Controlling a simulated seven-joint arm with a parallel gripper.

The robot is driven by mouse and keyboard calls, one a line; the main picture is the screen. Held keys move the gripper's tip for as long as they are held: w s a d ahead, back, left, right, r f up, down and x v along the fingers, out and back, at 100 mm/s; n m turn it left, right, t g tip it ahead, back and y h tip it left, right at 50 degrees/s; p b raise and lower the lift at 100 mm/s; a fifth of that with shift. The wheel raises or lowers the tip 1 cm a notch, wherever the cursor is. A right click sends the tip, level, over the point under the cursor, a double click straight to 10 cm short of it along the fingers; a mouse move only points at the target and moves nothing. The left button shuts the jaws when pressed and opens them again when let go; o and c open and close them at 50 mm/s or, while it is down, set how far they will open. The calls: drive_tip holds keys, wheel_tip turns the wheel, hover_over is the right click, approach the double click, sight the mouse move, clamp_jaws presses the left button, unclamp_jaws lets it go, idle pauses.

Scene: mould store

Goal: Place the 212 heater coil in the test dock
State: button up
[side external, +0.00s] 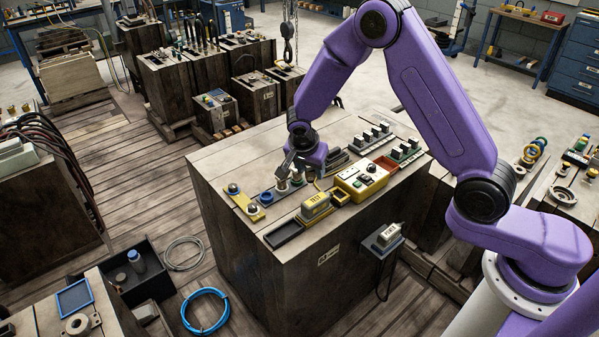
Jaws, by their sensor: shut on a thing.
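My gripper (287,168) is low over the left part of a wooden crate top, pointing down. It is shut on a small pale piece (282,186), mostly hidden by the fingers; I cannot read a number on it. A blue ring-shaped holder (266,198) is just left of it. A yellow plate (240,197) with round metal-topped parts lies further left. A yellow labelled block (316,206) is in front and to the right; its label is too small to read surely. A yellow control box (361,179) stands further right. I cannot tell which fixture is the test dock.
A dark empty tray (284,233) lies at the crate's front edge. Racks of white-topped parts (373,135) and an orange-red tray (386,165) are at the back right. A grey device (388,236) hangs on the crate's side. The back-left crate top is bare.

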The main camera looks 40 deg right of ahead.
drive_tip(key=d+f+m+g, duration=0.4)
drive_tip(key=d+m, duration=0.6)
drive_tip(key=m, duration=0.4)
drive_tip(key=shift+s+d+f+g+y, duration=0.2)
drive_tip(key=shift+s+d+g+y, duration=0.15)
drive_tip(key=shift+g, duration=0.25)
drive_tip(key=shift+f, duration=2.7)
drive_tip(key=shift+f, duration=0.3)
